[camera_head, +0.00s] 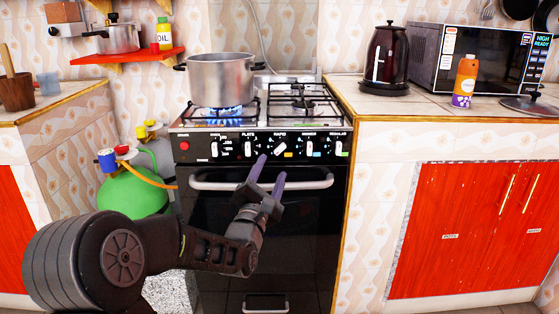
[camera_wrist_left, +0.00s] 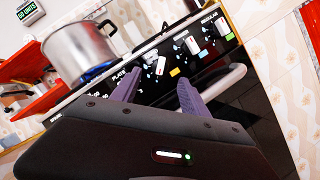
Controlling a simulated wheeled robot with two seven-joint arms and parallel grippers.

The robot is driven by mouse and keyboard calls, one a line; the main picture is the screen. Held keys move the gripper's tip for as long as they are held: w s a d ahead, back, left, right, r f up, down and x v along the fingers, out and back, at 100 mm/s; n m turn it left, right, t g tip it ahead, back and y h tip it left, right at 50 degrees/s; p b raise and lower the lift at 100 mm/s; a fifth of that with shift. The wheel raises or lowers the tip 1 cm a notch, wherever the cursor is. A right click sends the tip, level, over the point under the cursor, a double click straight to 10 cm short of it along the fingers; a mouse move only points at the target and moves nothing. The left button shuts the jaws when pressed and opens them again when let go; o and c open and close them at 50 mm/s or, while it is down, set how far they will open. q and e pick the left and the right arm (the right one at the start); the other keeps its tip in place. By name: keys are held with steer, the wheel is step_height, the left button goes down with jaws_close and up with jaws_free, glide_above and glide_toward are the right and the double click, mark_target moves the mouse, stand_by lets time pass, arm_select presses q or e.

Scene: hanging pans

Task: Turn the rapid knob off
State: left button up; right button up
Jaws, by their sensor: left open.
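The rapid knob (camera_head: 280,148) is a white knob under the RAPID label, near the middle of the stove's black control panel. It is turned at a slant, while the neighbouring knobs stand upright. It also shows in the left wrist view (camera_wrist_left: 160,66), just beyond my fingers. My left gripper (camera_head: 271,167) is open and empty, with its purple fingers pointing up at the panel from in front of the oven handle. In the left wrist view my left gripper (camera_wrist_left: 161,80) shows its two fingers apart, with no visible contact with the knob. My right gripper is out of view.
A steel pot (camera_head: 221,79) stands over a blue flame (camera_head: 225,112) on the stove's left side. The oven handle (camera_head: 262,184) crosses below the panel. A green gas cylinder (camera_head: 133,190) stands left of the stove. A kettle (camera_head: 387,58) and microwave (camera_head: 470,58) are on the right counter.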

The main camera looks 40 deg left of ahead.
mark_target(279, 151)
arm_select(q)
steer(key=shift+b+x, duration=0.65)
steer(key=shift+x, duration=3.25)
steer(key=shift+f, duration=0.15)
steer(key=shift+c, duration=0.3)
jaws_close()
